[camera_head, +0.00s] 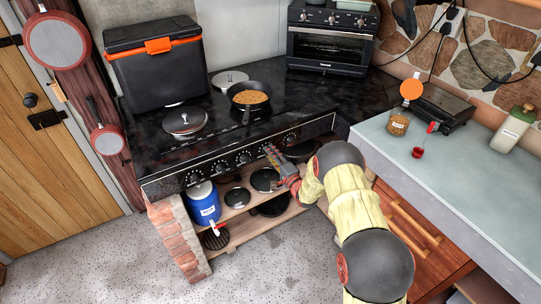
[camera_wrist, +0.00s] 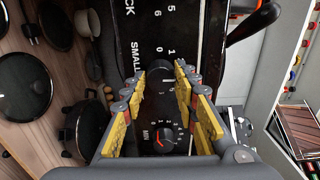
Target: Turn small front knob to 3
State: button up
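The black stove front (camera_head: 240,160) carries a row of dark knobs, one of them at its left end (camera_head: 193,178). My gripper (camera_head: 271,152) is at the right part of this row, close to the panel. In the wrist view my gripper (camera_wrist: 168,72) has its two yellow-padded fingers apart, around a dark knob area with a pale mark. The fingers hide most of it, and I cannot tell whether they touch it. Printed letters "SMALL" (camera_wrist: 134,35), the letters "CK" and digits show beside it. A dial with a red pointer (camera_wrist: 165,134), marked MIN, shows between the fingers lower down.
A pan of food (camera_head: 249,97) and a lidded burner (camera_head: 185,121) are on the stovetop, with a black cooler (camera_head: 155,62) behind. Pans and a blue canister (camera_head: 204,203) are on the shelves below. A grey counter (camera_head: 450,165) stands close on the right.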

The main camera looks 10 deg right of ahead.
jog(key=o, duration=0.4)
jog(key=v, duration=1.2)
dwell(0.4)
